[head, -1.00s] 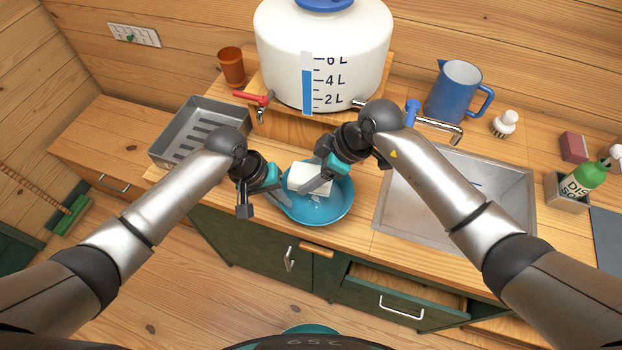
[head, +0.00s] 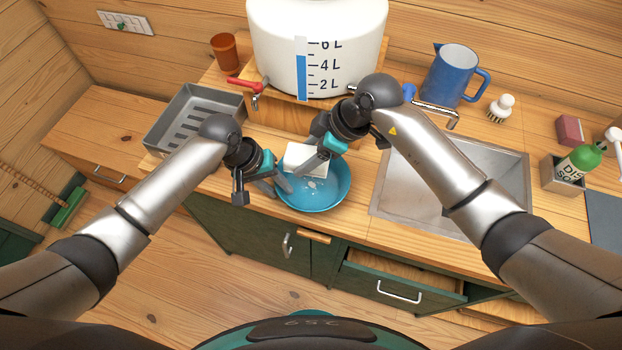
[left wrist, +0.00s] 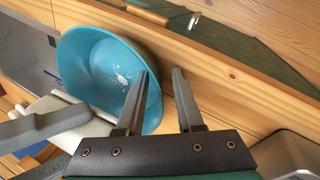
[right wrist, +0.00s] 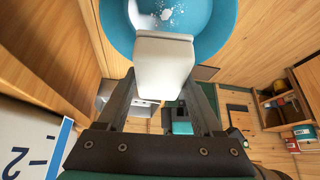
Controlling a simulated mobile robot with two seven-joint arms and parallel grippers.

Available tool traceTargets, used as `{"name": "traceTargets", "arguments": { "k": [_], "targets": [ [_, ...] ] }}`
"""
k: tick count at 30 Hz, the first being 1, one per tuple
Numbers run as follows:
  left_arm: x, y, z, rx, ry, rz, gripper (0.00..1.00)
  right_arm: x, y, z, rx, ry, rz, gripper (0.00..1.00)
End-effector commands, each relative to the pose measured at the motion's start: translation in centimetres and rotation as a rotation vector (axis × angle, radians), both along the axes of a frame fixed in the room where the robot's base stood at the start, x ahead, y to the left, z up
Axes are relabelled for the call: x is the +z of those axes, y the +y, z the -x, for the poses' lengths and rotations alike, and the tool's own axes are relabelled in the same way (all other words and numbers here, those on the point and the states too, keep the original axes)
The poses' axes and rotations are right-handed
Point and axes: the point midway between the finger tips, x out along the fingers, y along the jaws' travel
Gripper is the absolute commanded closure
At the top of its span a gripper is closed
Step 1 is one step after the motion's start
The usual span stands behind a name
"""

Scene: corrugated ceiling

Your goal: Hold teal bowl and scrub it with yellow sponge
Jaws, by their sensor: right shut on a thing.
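The teal bowl (head: 318,201) is on the wooden counter by its front edge, with white specks inside. My left gripper (head: 279,186) is at the bowl's left rim. In the left wrist view the rim of the bowl (left wrist: 95,50) passes between the open fingers (left wrist: 160,85), one inside the bowl and one outside, with a gap showing. My right gripper (head: 312,166) is shut on a pale block-shaped sponge (head: 302,156), which looks off-white rather than yellow. The sponge also shows between the fingers in the right wrist view (right wrist: 164,62), over the bowl. Its contact with the bowl cannot be told.
A metal sink (head: 490,185) is right of the bowl, and a grey rack tray (head: 195,110) is left. A white water tank (head: 345,45) stands behind. A blue pitcher (head: 452,75), brush (head: 501,108) and green soap bottle (head: 580,162) are at right. A drawer (head: 400,285) is open below.

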Motion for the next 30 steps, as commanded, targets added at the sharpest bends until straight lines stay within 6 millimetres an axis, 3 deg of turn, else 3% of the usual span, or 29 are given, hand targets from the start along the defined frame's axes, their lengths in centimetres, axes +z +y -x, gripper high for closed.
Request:
{"name": "traceTargets", "arguments": {
  "k": [8,13,30],
  "targets": [
    [0.1,-0.1,0.0,-0.001,-0.001,0.002,0.61,0.0,0.0,0.0,0.0,0.0,-0.001,0.93],
    [1.2,0.3,-0.1,0.0,-0.003,0.004,0.61,0.0,0.0,0.0,0.0,0.0,-0.001,0.93],
    [10.5,3.8,0.3,-0.001,-0.003,0.001,0.61,0.0,0.0,0.0,0.0,0.0,0.0,0.93]
  ]
}}
